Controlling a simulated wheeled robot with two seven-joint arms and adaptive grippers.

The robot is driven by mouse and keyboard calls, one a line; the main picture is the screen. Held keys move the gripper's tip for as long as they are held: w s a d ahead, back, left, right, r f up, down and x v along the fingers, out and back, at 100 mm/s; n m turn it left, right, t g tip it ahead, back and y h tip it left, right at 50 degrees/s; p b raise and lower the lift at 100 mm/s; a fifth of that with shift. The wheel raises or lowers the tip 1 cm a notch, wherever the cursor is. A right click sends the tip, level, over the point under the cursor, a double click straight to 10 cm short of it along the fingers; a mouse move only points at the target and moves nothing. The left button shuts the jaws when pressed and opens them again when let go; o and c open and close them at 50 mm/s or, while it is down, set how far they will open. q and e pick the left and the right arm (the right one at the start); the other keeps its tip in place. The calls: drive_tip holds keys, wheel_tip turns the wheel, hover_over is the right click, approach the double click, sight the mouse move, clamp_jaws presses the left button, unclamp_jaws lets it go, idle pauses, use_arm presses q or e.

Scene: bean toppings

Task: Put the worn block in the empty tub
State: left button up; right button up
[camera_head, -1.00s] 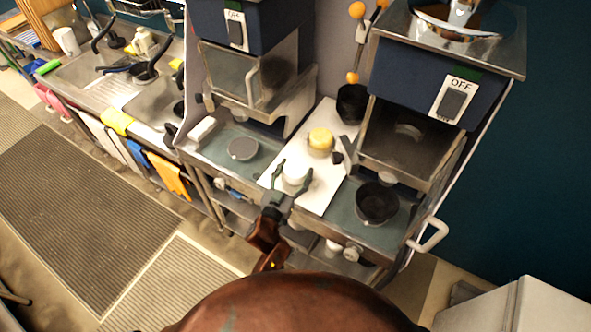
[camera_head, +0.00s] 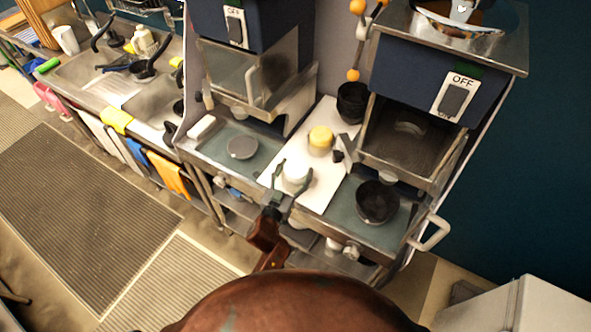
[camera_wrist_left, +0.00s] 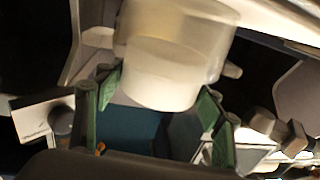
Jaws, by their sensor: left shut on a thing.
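My left gripper (camera_head: 294,178) is shut around a white, partly see-through tub (camera_head: 295,170) at the front of the white board. In the left wrist view the tub (camera_wrist_left: 165,70) sits between the green finger pads, and its lower part looks solid white. A yellow-topped round tub (camera_head: 320,140) stands farther back on the board. A small whitish block (camera_head: 201,127) lies at the left end of the left counter; I cannot tell if it is the worn block. I cannot tell whether the held tub is empty. My right gripper is not in view.
A black bowl (camera_head: 377,203) stands on the right counter, below a machine marked OFF (camera_head: 455,98). Another black bowl (camera_head: 352,103) stands behind the yellow-topped tub. A sink (camera_head: 160,100) lies at far left.

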use_arm(q)
drive_tip(key=o, duration=1.3)
drive_tip(key=shift+o, duration=1)
drive_tip(key=shift+s, duration=0.1)
drive_tip(key=v, duration=1.1)
drive_tip(key=shift+s+a, duration=0.15)
drive_tip(key=shift+s, duration=0.25)
drive_tip(key=shift+a, duration=0.1)
